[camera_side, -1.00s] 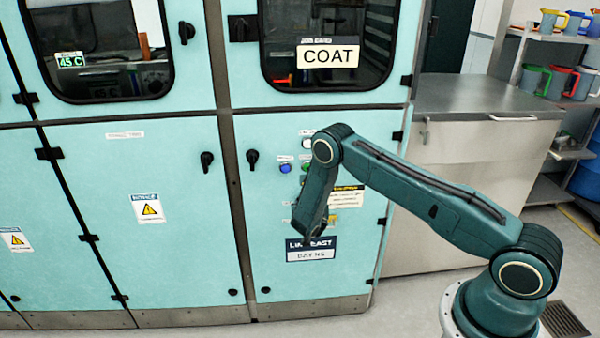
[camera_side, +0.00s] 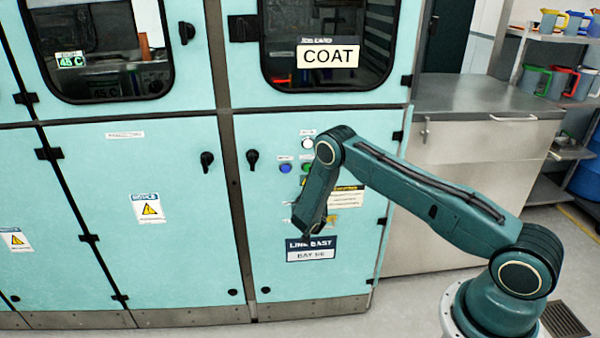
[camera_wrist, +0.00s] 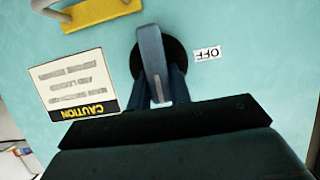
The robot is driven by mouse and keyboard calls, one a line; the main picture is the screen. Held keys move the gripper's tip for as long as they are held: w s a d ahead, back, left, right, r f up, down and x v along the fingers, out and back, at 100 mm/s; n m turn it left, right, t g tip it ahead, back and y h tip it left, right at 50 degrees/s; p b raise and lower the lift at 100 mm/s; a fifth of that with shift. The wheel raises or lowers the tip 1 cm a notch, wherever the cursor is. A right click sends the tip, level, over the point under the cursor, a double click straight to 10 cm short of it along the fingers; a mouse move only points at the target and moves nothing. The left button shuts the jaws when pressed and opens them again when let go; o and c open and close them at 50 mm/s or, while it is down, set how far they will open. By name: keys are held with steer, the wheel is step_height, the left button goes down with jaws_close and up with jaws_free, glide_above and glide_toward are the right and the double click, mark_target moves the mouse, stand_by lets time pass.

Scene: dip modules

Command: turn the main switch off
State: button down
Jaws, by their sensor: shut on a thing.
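The main switch shows in the wrist view as a blue-grey lever handle (camera_wrist: 151,55) on a round black base (camera_wrist: 175,53). The handle stands nearly upright in that picture. A white OFF label (camera_wrist: 207,54), seen upside down, sits right of the base, and the handle does not point at it. My gripper (camera_wrist: 163,92) is shut on the handle, with its fingers on either side. In the side view my gripper (camera_side: 304,222) is at the teal cabinet front, and my own arm hides the switch.
On the cabinet (camera_side: 185,270), a blue button (camera_side: 285,168), a white button (camera_side: 307,143) and a black knob (camera_side: 252,158) sit near my arm.

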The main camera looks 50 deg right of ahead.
steer(key=shift+a+n+h, duration=0.1)
steer(key=shift+n+h, duration=0.2)
steer(key=shift+w+a+n+g+h, duration=0.25)
steer(key=shift+n+g+h, duration=0.2)
steer(key=shift+n, duration=0.45)
steer(key=n+h, duration=0.2)
steer(key=n, duration=0.1)
steer(key=f+n+g+h, duration=0.1)
steer(key=n, duration=0.3)
steer(key=w+f+n+h, duration=0.1)
steer(key=n+h, duration=0.1)
steer(key=n, duration=0.2)
steer(key=shift+a+g+h, duration=0.25)
steer(key=shift+a+h, duration=0.1)
steer(key=c, duration=1.3)
jaws_free()
steer(key=shift+s, duration=0.1)
